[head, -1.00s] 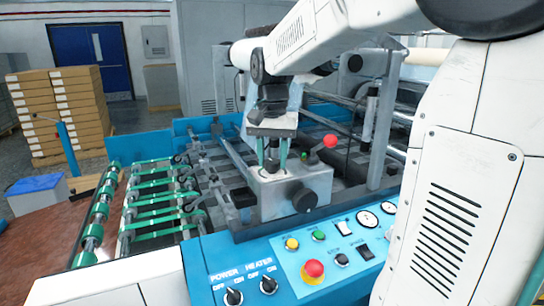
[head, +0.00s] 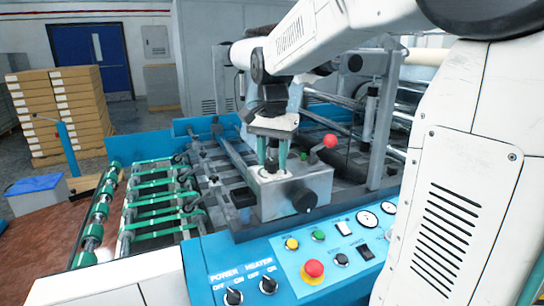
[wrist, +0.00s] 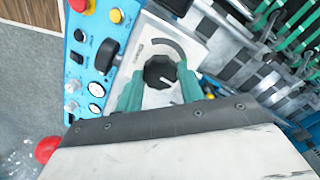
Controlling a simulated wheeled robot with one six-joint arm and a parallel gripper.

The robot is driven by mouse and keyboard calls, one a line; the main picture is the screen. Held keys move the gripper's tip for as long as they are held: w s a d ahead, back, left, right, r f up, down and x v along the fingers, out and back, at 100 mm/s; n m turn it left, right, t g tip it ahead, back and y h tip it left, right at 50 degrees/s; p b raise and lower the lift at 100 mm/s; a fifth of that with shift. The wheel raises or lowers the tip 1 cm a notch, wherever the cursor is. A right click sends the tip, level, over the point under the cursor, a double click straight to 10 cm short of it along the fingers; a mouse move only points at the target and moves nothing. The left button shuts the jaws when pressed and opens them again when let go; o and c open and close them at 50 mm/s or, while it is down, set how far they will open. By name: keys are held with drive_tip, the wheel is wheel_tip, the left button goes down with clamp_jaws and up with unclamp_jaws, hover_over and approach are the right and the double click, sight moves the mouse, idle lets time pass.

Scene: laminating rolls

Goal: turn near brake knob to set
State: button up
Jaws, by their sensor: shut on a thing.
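The near brake knob is a black, many-sided dial (wrist: 160,72) with a white pointer line, on top of a grey metal box (head: 275,200). A grey arc is printed beside it on a pale plate; its lettering is too small to read. My gripper (wrist: 160,88) has its two teal fingers on either side of the knob and is shut on it. In the head view my gripper (head: 271,158) points straight down onto the box top, and the knob (head: 271,166) shows partly between the fingers.
A red ball-ended lever (head: 330,141) rises just right of my gripper. A black round knob (head: 305,200) sticks out of the box's front. The blue control panel (head: 290,262) with a red button (head: 313,269) lies in front. Green-belted rollers (head: 160,200) are at left.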

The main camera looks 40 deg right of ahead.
sight(275, 164)
drive_tip(key=o, duration=1)
wheel_tip(275, 164, up, 8)
drive_tip(key=shift+w+n, duration=0.1)
drive_tip(key=shift+n, duration=0.2)
drive_tip(key=f, duration=0.1)
drive_tip(key=s+f+n, duration=0.2)
drive_tip(key=shift+a+f, duration=0.15)
drive_tip(key=shift+a, duration=0.15)
drive_tip(key=s+a+f+n, duration=0.3)
drive_tip(key=s, duration=0.4)
drive_tip(key=s+a+f+n+t, duration=0.1)
drive_tip(key=s+a+f+n, duration=0.2)
drive_tip(key=s, duration=0.4)
drive_tip(key=s+a+f+n, duration=0.3)
drive_tip(key=s, duration=0.4)
drive_tip(key=shift+a+f, duration=0.35)
